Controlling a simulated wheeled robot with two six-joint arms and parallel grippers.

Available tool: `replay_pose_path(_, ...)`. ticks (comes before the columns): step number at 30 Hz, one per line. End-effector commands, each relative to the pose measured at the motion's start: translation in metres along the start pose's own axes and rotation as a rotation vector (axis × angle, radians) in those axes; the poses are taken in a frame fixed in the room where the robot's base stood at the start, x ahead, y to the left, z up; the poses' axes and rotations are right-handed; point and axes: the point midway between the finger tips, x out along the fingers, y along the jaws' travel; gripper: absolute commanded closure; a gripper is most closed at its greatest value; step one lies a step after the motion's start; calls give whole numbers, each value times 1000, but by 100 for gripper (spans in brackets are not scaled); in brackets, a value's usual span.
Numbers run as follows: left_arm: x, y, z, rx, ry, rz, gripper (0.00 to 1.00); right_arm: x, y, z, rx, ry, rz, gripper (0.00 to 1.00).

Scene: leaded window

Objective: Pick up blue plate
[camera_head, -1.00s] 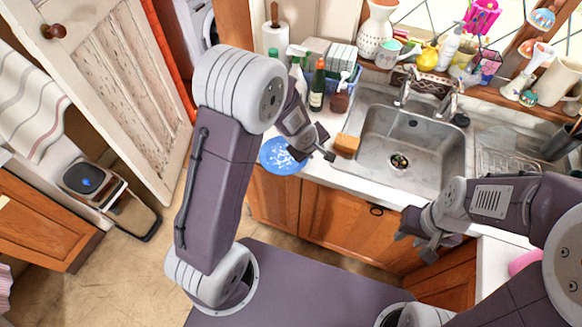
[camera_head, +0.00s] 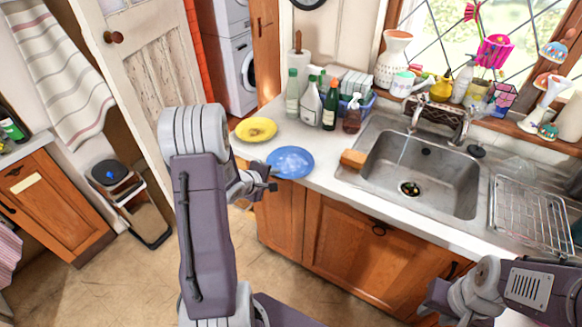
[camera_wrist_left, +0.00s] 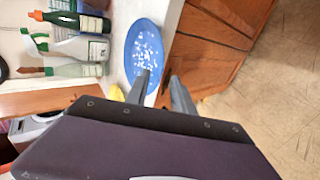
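The blue plate (camera_head: 290,162) lies on the counter near its front edge, left of the sink. It has pale speckles and also shows in the left wrist view (camera_wrist_left: 146,42). My left gripper (camera_head: 271,187) is at the plate's front-left rim. In the left wrist view its fingers (camera_wrist_left: 161,80) are apart with nothing clamped; one overlaps the plate, the other is beyond the counter edge. I cannot tell whether they touch the plate. My right gripper (camera_head: 430,302) is low at the right, in front of the cabinets, its fingers too small to judge.
A yellow plate (camera_head: 256,129) lies behind and left of the blue one. Several bottles (camera_head: 312,102) stand behind it. A brown sponge (camera_head: 353,159) sits between plate and sink (camera_head: 425,175). Cabinet doors (camera_head: 345,240) drop below the counter edge.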

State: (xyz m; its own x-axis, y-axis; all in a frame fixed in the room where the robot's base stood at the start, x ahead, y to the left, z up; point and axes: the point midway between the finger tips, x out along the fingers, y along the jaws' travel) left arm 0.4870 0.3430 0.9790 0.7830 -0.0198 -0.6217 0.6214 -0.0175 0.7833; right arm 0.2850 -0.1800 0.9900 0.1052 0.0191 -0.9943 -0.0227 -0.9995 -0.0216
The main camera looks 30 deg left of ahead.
Motion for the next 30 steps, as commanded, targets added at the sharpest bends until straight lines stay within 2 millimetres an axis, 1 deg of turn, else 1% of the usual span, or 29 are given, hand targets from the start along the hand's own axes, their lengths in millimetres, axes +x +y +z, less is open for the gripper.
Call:
replay_pose_path(1,6,-1,1,1,-2,-1,71,2,0,0,0,0,0,66)
replay_pose_path(5,10,0,0,0,0,0,71,2,0,0,0,0,0,66)
replay_pose_path(7,17,-1,1,1,-1,-1,71,3,0,0,0,0,0,66)
replay_pose_path(12,48,-2,2,3,-2,0,71,6,0,1,0,0,0,66)
replay_pose_path(15,59,-2,2,2,-1,0,71,6,0,1,0,0,0,66)
replay_pose_path(22,62,-2,2,1,0,0,71,6,0,1,0,0,0,66)
replay_pose_path(23,62,-2,2,1,0,0,76,6,0,1,0,0,0,66)
replay_pose_path(24,62,-2,2,1,0,0,88,6,0,1,0,0,0,66)
replay_pose_path(25,62,-2,2,1,0,0,96,6,0,1,0,0,0,66)
replay_pose_path(26,62,-2,2,1,0,0,100,6,0,1,0,0,0,66)
replay_pose_path(30,61,-2,2,1,0,0,100,6,0,1,0,0,0,66)
